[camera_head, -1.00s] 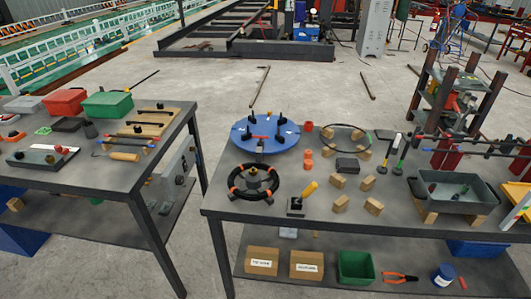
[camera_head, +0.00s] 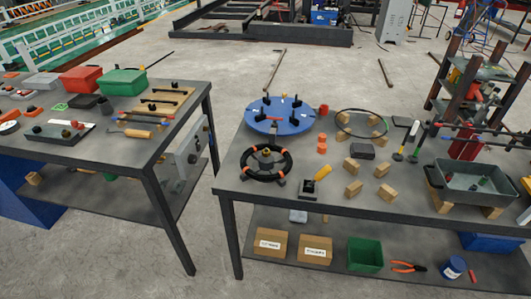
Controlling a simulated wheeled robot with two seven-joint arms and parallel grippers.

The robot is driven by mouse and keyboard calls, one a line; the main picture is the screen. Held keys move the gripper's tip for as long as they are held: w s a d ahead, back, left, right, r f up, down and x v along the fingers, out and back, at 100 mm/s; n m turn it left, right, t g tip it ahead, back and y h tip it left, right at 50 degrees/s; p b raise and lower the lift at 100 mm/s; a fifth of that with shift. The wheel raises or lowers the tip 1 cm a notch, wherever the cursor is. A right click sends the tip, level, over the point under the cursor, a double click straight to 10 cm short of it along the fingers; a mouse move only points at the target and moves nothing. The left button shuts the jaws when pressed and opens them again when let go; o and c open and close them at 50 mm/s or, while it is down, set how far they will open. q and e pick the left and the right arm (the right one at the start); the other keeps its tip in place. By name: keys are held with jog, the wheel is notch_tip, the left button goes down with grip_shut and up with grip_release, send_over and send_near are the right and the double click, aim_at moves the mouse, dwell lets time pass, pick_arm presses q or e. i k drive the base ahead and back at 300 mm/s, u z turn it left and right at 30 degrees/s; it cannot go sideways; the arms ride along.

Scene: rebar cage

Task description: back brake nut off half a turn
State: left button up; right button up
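I cannot tell for sure which part is the brake nut. A black handwheel with orange marks (camera_head: 285,153) lies on the right table, with a small brass-coloured piece (camera_head: 266,152) at its centre. Behind it is a round blue plate (camera_head: 262,124) carrying several black upright clamps. Neither of my grippers is in view, and nothing is touching the wheel or the plate.
The right table (camera_head: 400,199) also holds several wooden blocks, a thin black ring (camera_head: 361,123) and a grey tray (camera_head: 476,196). The left table (camera_head: 165,165) carries red and green boxes and tools. A floor gap separates the tables. A lower shelf holds cartons and a green bin (camera_head: 365,254).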

aim_at(266, 154)
jog(key=u, duration=0.35)
jog(key=k, duration=0.35)
jog(key=z, duration=1.65)
jog(key=i, duration=0.75)
jog(key=u, duration=0.6)
jog(key=i, duration=0.6)
jog(key=u, duration=0.6)
